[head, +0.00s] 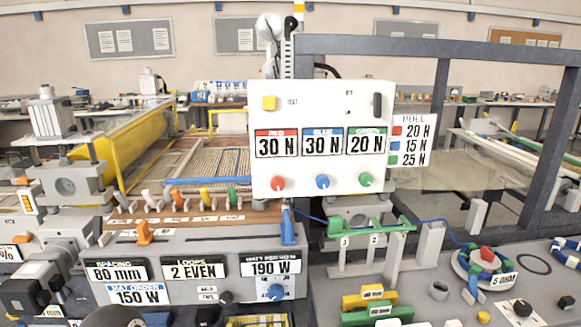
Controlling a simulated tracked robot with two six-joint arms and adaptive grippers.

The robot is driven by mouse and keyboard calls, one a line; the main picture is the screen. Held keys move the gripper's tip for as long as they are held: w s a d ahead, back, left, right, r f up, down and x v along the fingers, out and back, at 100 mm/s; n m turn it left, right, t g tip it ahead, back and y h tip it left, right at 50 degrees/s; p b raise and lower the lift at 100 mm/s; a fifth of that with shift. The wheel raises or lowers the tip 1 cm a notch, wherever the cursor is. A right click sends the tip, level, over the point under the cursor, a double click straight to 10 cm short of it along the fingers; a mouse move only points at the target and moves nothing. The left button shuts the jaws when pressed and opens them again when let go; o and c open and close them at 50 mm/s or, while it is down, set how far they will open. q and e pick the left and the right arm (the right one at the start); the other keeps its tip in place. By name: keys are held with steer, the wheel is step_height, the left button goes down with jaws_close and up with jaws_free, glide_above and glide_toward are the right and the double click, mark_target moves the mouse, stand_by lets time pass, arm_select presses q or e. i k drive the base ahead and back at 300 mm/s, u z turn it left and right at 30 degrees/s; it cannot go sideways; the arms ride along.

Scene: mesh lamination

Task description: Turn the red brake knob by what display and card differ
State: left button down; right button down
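A white control panel (320,100) stands upright in the middle of the head view. Its displays read 30 N under red (276,143), 30 N under blue (322,142) and 20 N under green (366,141). The red brake knob (278,183) sits below the red display, with the blue knob (322,181) and green knob (365,179) to its right. The pull card (411,140) at the panel's right edge reads red 20 N, blue 15 N, green 25 N. Neither gripper can be made out, and nothing covers the red knob.
Below the panel, a grey console (190,270) carries spacing, loops and power labels and a blue knob (275,291). A green bracket (370,228) stands at right. A spool (485,265) and loose parts lie on the right bench. A dark frame (440,47) rises behind the panel.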

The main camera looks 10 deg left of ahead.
mark_target(278, 184)
steer(key=k, duration=1.1)
steer(key=u, duration=0.85)
steer(key=i, duration=1.55)
steer(key=z, duration=0.4)
